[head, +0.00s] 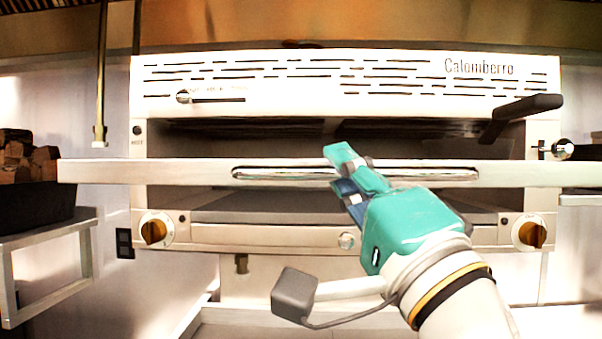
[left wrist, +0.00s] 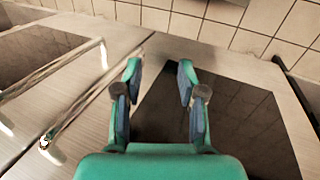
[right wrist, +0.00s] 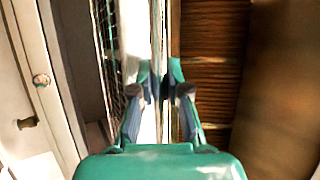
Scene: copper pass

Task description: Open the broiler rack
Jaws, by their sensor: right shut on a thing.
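The broiler (head: 350,65) is a pale steel unit with a slotted top panel and an open dark cavity. The rack's front bar (head: 130,171) crosses that cavity and looks wider than the body, standing in front of it. A long slim handle (head: 430,174) runs along the bar's middle. My right gripper (head: 343,172) is shut on the handle near its centre; in the right wrist view a thin bright strip lies between its fingertips (right wrist: 160,75). My left gripper (left wrist: 159,68) is open and empty in the left wrist view, outside the head view.
A black lever handle (head: 525,107) sticks out at the broiler's upper right. Orange knobs (head: 153,232) sit at both lower corners. A dark bin of firewood (head: 30,195) stands on a shelf at left. Steel fronts with bar handles (left wrist: 70,70) lie beside my left gripper.

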